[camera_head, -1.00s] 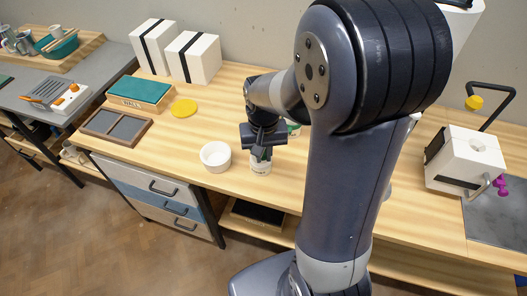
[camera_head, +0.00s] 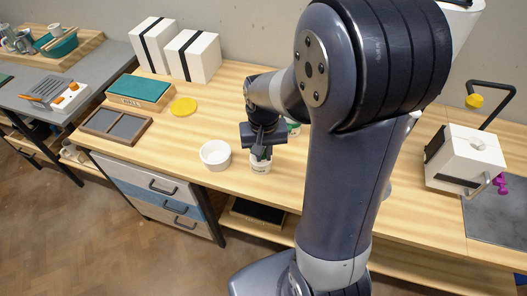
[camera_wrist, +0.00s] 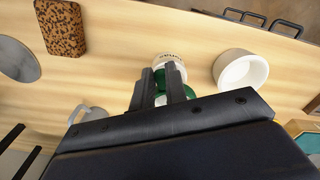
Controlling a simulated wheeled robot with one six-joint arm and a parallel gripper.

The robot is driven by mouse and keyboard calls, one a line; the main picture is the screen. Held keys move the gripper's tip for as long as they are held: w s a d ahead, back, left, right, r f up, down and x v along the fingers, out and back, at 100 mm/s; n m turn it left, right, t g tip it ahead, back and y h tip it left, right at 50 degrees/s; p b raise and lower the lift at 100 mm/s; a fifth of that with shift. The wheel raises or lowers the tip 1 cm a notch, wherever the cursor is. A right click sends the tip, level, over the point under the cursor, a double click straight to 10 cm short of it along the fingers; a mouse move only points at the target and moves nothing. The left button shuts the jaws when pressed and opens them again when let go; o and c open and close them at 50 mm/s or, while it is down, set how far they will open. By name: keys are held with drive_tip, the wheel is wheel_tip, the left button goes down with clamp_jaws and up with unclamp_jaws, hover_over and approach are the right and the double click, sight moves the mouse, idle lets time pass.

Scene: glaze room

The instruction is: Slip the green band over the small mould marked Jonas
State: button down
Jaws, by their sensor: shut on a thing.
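The small white mould (camera_head: 260,168) stands on the wooden bench, right of a white bowl (camera_head: 215,155). In the wrist view the mould (camera_wrist: 168,58) shows dark lettering on its side, too small to read surely. My gripper (camera_head: 261,152) is directly above the mould, pointing down. In the wrist view my gripper (camera_wrist: 160,84) is shut on the green band (camera_wrist: 160,78), which is partly hidden by the fingers. The band is at the mould's top end; I cannot tell whether it is around the mould or just above it.
The white bowl (camera_wrist: 241,70) is close beside the mould. A grey-white cup (camera_wrist: 87,115) is on the other side in the wrist view. A yellow disc (camera_head: 183,107), a grey tray (camera_head: 115,126) and a green-topped block (camera_head: 140,91) lie farther left. The bench front is clear.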

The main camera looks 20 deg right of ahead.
drive_tip(key=shift+f+b, duration=2.1)
drive_tip(key=shift+f, duration=0.85)
idle(1.0)
drive_tip(key=c, duration=1.3)
unclamp_jaws()
drive_tip(key=shift+c, duration=0.2)
drive_tip(key=shift+r+p, duration=3.75)
drive_tip(key=shift+r, duration=0.85)
drive_tip(key=shift+f, duration=0.25)
wheel_tip(320, 180, down, 8)
drive_tip(key=b, duration=0.6)
drive_tip(key=shift+r+b, duration=0.1)
drive_tip(key=shift+b, duration=0.3)
